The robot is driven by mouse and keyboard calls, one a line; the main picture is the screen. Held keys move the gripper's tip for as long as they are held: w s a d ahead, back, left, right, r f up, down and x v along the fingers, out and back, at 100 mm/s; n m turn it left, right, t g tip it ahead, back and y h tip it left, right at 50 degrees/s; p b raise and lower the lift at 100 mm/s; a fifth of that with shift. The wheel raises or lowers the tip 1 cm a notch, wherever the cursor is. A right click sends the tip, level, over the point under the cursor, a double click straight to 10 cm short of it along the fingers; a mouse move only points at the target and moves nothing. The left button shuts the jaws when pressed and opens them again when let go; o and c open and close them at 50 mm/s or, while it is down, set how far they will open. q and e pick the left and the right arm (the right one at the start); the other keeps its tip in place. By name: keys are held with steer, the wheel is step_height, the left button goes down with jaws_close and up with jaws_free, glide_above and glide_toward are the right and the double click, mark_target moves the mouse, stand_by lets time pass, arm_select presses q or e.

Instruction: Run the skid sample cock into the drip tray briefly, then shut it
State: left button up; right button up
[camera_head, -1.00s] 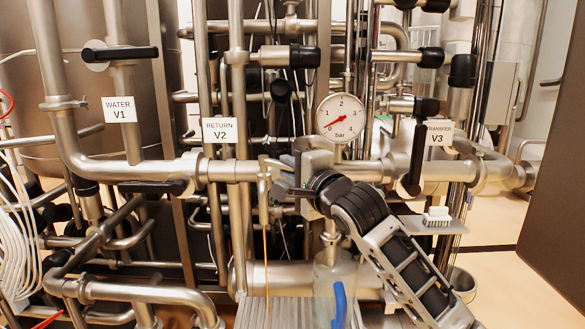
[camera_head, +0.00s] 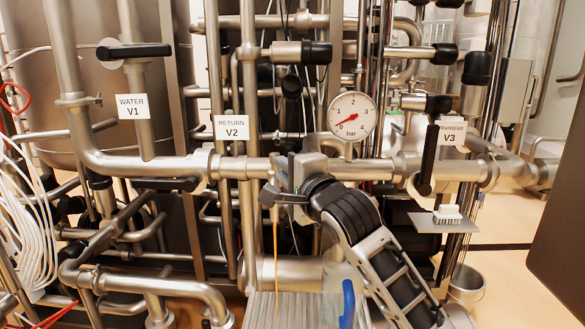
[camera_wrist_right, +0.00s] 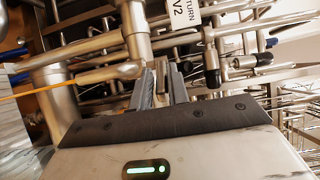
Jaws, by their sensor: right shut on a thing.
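The sample cock (camera_head: 268,193) hangs under the horizontal pipe, right of the RETURN V2 label. A thin orange stream (camera_head: 276,250) falls from it towards the grey ribbed drip tray (camera_head: 290,310) at the bottom. My right gripper (camera_head: 283,193) is at the cock, shut on what seems to be its handle, which the fingers mostly hide. In the right wrist view the fingers (camera_wrist_right: 160,85) are close together beside the metal spout (camera_wrist_right: 105,75), and the orange stream (camera_wrist_right: 30,91) runs from it. My left gripper is not in view.
A gauge (camera_head: 352,117) sits just above my right gripper. The transfer valve V3 handle (camera_head: 429,160) hangs to the right. A clear vessel with a blue item (camera_head: 347,303) stands below my wrist. Pipes crowd the left.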

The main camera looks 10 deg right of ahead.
steer(key=shift+a+f, duration=0.1)
steer(key=shift+a, duration=0.15)
steer(key=shift+a, duration=0.85)
